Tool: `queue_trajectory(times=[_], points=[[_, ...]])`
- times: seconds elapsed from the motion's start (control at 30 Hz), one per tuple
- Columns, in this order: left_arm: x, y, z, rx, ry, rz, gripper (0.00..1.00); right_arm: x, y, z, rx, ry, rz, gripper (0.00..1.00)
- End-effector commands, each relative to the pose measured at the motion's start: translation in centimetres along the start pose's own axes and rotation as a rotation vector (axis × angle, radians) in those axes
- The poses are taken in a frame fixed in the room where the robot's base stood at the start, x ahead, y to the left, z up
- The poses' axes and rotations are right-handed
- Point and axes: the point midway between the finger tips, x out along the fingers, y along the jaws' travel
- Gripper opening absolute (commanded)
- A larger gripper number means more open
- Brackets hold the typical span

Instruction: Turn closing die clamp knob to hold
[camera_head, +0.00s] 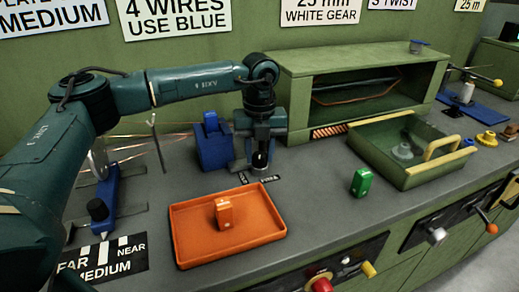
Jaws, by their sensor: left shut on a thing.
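My left gripper (260,150) points down at the middle of the bench and is shut on a small dark knob (260,160), which I take to be the closing die clamp knob. Its fingers hide much of the knob, so its turned position cannot be read. A small black label with white marks (262,179) lies on the bench just in front of the knob; its words are too small to read. A blue block-shaped holder (213,151) stands just left of the gripper. My right gripper is not in view.
An orange tray (185,243) with an orange block (224,212) lies in front. A green block (361,182) stands right of it. Copper wires (140,136) run at left.

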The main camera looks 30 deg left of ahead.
Motion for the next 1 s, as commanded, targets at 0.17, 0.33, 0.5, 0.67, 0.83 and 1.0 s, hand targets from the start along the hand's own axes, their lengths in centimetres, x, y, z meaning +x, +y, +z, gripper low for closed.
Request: queue_trajectory(times=[0.17, 0.33, 0.5, 0.67, 0.83, 1.0], points=[[-0.05, -0.03, -0.06, 0.167, 0.003, 0.000, 0.11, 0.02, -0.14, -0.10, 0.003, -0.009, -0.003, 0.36], [-0.05, -0.07, -0.05, 0.328, 0.002, -0.001, 0.11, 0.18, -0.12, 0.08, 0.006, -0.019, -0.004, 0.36], [-0.03, -0.08, -0.06, 0.490, 0.002, 0.000, 0.11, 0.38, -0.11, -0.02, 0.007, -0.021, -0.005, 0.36], [-0.04, -0.12, -0.07, 0.641, 0.002, -0.001, 0.11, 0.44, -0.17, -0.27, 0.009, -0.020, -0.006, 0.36], [-0.06, -0.12, -0.07, 0.793, 0.001, 0.000, 0.11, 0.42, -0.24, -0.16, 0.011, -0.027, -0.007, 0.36], [-0.04, -0.15, -0.10, 0.923, 0.001, -0.001, 0.11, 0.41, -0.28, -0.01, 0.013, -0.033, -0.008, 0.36]])
